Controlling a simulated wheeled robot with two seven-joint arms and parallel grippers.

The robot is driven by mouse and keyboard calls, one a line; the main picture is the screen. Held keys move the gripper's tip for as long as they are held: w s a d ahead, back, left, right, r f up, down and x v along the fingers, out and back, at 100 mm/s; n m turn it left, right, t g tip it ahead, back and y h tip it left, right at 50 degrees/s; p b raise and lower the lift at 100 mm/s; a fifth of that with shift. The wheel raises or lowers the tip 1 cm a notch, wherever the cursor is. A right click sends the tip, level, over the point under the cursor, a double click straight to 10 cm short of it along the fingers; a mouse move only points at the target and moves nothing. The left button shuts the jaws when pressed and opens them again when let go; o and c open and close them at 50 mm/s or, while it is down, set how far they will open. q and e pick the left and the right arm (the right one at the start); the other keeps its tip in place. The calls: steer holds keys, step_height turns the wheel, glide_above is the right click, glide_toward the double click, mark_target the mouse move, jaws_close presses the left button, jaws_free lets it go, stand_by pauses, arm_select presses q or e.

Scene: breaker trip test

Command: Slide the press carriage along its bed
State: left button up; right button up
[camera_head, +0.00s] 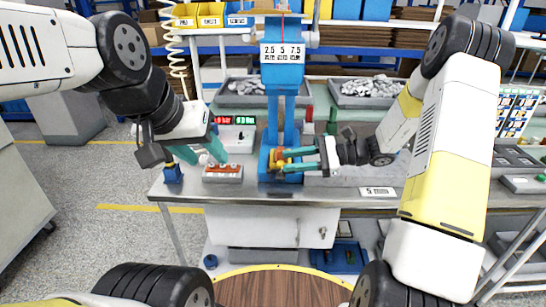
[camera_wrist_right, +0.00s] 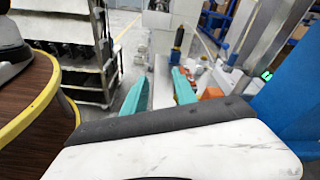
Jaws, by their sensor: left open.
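The blue press (camera_head: 284,107) stands in the middle of the bench, with its column upright above a blue base. A small orange and yellow part (camera_head: 279,158) sits low at its front. My right gripper (camera_head: 284,160) reaches in from the right, its teal fingertips at this part. In the right wrist view its fingers (camera_wrist_right: 160,85) stand apart, but I cannot tell whether they touch or hold anything. My left gripper (camera_head: 203,155) is open, its fingers pointing down just above and beside a grey block with red tops (camera_head: 222,173). The carriage and bed are hard to make out behind the right fingers.
Two grey trays of metal pieces (camera_head: 369,88) stand behind the press. A red-and-green display (camera_head: 236,120) is left of the column.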

steer(key=w+d+f+m+t+y, duration=0.1)
steer(key=w+f+m+t+y, duration=0.15)
steer(key=w+f+m, duration=0.2)
steer(key=a, duration=0.7)
steer(key=shift+w+n+h, duration=0.35)
steer(key=shift+a, duration=0.1)
jaws_close()
stand_by(0.9)
